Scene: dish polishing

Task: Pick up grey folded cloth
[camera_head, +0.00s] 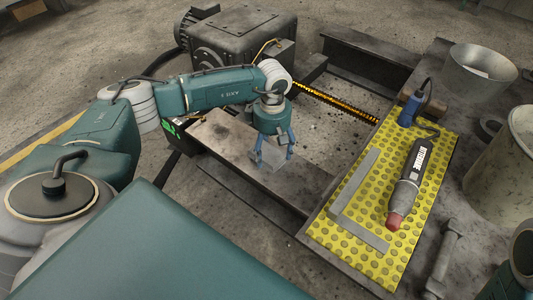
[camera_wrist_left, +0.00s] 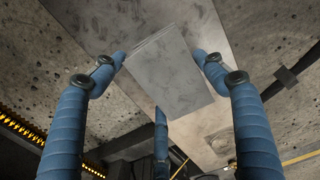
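The grey folded cloth (camera_head: 270,155) lies flat on a bare metal beam near the middle of the head view, below my left gripper. In the left wrist view the cloth (camera_wrist_left: 170,70) shows as a layered grey rectangle between the blue fingers. My left gripper (camera_head: 274,154) points down, its fingers spread on either side of the cloth. In the left wrist view the gripper (camera_wrist_left: 158,58) has its side fingertips close to the cloth's edges; I cannot tell whether they touch. A third finger is at the near edge. My right gripper is not in view.
A yellow dotted mat (camera_head: 341,250) on the right bears a grey angle square (camera_head: 358,188) and a power tool (camera_head: 408,185). Metal buckets (camera_head: 478,72) stand further right. A motor housing (camera_head: 243,40) is behind my left arm. The beam (camera_head: 222,140) left of the cloth is clear.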

